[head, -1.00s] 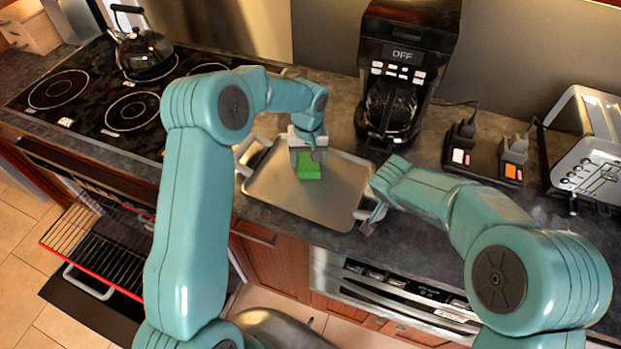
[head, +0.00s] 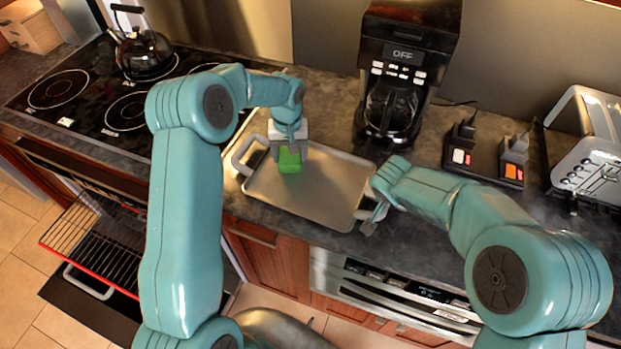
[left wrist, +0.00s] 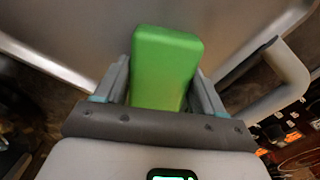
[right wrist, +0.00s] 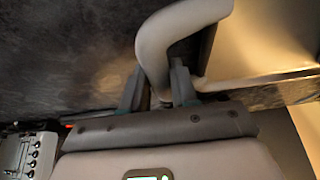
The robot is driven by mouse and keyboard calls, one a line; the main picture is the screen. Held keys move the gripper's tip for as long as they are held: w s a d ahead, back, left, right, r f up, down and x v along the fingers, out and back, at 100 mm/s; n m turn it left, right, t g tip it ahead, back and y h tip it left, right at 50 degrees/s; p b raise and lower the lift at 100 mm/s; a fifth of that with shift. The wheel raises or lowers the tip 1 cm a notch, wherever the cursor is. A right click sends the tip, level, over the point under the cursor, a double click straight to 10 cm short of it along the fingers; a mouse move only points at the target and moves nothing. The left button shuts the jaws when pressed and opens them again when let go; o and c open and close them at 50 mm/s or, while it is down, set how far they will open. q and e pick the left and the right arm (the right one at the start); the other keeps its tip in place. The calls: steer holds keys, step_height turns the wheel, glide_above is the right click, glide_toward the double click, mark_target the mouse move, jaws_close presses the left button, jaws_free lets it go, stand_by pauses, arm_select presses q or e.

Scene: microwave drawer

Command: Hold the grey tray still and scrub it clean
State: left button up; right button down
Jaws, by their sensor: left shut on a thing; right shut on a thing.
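The grey tray (head: 325,185) lies on the dark counter, with a light grey handle at each end. My left gripper (head: 289,155) points down over the left part of the tray, shut on a green sponge (head: 290,162). The sponge (left wrist: 165,65) sits between its fingers in the left wrist view, over the tray surface (left wrist: 80,30). My right gripper (head: 371,218) is at the tray's right end, shut on the handle. In the right wrist view that handle (right wrist: 160,45) passes between the fingers. Whether the sponge presses on the tray is hard to tell.
A coffee maker (head: 397,75) stands behind the tray. A charging base (head: 483,158) and a toaster (head: 590,150) are to the right. A cooktop with a kettle (head: 143,50) is at left. An open oven rack (head: 95,240) juts out below.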

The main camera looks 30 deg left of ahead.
mark_target(305, 166)
arm_select(q)
steer(key=shift+w+d+f, duration=0.1)
steer(key=shift+w+d, duration=0.1)
steer(key=shift+d, duration=0.9)
steer(key=shift+w+d+f, duration=0.1)
steer(key=shift+w+d, duration=0.1)
steer(key=shift+d, duration=0.85)
arm_select(e)
steer(key=shift+f, duration=0.1)
arm_select(q)
steer(key=shift+s+a+r, duration=0.1)
steer(key=shift+s+a, duration=0.1)
steer(key=shift+a, duration=0.95)
steer(key=shift+s+a, duration=0.2)
steer(key=shift+a, duration=0.9)
arm_select(e)
steer(key=shift+d, duration=0.1)
arm_select(q)
steer(key=shift+r, duration=0.5)
steer(key=shift+s+d, duration=0.35)
steer(key=shift+d, duration=1.1)
steer(key=shift+s+d, duration=0.4)
steer(key=shift+d, duration=1)
steer(key=shift+s+d, duration=0.35)
steer(key=shift+d, duration=1.1)
steer(key=shift+r, duration=2.8)
